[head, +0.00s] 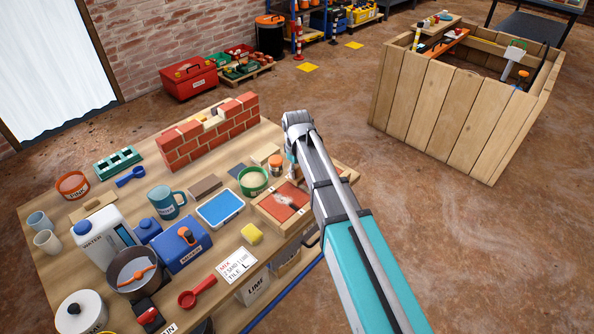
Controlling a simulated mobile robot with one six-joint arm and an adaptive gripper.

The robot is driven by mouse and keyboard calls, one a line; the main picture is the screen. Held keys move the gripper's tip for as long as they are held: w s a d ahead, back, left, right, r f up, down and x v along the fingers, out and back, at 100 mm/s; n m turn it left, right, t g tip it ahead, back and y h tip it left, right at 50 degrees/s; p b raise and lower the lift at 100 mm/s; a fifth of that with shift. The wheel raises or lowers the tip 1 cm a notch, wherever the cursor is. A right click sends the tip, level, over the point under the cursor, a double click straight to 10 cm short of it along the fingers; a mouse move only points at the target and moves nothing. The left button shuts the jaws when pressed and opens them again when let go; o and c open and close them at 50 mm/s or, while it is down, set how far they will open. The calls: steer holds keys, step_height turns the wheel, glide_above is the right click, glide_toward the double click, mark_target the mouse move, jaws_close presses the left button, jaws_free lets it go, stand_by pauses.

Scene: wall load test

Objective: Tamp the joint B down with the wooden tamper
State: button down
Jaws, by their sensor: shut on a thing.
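A small red brick wall (188,148) stands on the wooden table. It is stepped, with a lower gap near the middle of its top. Pale material (212,121) lies in that gap; I cannot tell whether it is mortar at joint B, and no joint label is readable. My arm reaches from the lower right, and its visible grey end is just right of the wall. My gripper's fingers do not show, nor does anything they hold. I cannot make out the wooden tamper.
A plank crate (440,105) stands at right; floor between is clear.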

steer(key=shift+r+p, duration=2.65)
steer(key=shift+r, duration=0.25)
